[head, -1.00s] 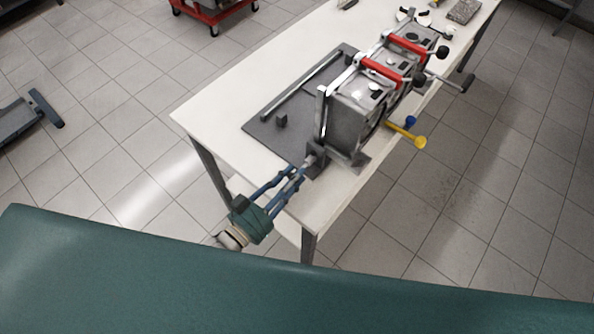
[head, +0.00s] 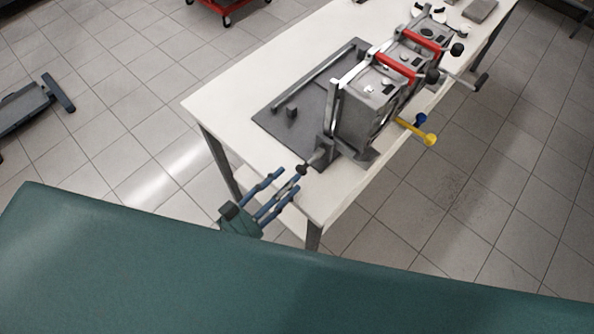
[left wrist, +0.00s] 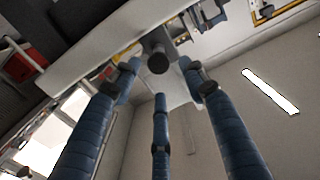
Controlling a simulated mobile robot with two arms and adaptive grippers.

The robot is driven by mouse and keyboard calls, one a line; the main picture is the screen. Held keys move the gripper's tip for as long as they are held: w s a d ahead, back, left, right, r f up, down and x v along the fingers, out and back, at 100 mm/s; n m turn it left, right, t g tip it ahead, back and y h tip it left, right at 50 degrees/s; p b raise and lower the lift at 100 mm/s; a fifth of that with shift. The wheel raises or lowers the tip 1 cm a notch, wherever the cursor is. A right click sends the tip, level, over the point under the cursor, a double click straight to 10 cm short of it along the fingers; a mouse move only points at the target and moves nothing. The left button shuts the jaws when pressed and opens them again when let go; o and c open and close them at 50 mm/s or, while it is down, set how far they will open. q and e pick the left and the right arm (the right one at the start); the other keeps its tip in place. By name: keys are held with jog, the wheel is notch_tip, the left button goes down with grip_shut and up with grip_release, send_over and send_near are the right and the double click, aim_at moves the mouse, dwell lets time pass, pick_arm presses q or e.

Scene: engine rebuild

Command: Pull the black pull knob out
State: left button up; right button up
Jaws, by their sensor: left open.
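The black pull knob (head: 302,169) sits on the end of a short grey shaft at the near end of the grey engine fixture (head: 364,118). It also shows in the left wrist view as a dark round end (left wrist: 158,63), between and beyond the fingers. My left gripper (head: 287,182), with blue fingers, is open just in front of the knob, toward the table's near edge. The fingers (left wrist: 158,85) point at the knob and look apart from it, with nothing between them. My right gripper is not in view.
The fixture stands on a dark mat (head: 270,120) on a white table (head: 215,108). Red handles (head: 396,68) top it, and a yellow knob (head: 430,139) sticks out on its right. Bare tabletop lies left of the mat. A teal surface (head: 250,280) fills the foreground.

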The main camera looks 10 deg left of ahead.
pick_arm(q)
jog(key=v, duration=0.7)
jog(key=shift+w, duration=0.1)
jog(key=s+a+f+n+g+y, duration=0.1)
jog(key=s+a+f+g+y, duration=0.15)
jog(key=f, duration=0.75)
jog(key=s+a+f+g+y, duration=0.1)
jog(key=a+f+g+y, duration=0.15)
jog(key=f, duration=0.65)
jog(key=s+a+f+n+g+y, duration=0.15)
jog(key=a+f, duration=0.25)
jog(key=f, duration=0.6)
jog(key=s+f+g+y, duration=0.1)
jog(key=s+f+g, duration=0.3)
jog(key=s+f, duration=0.3)
jog(key=s+f+n+g+y+b, duration=0.1)
jog(key=s+f+g, duration=0.3)
jog(key=s+f, duration=0.4)
jog(key=s, duration=0.6)
jog(key=shift+s, duration=0.25)
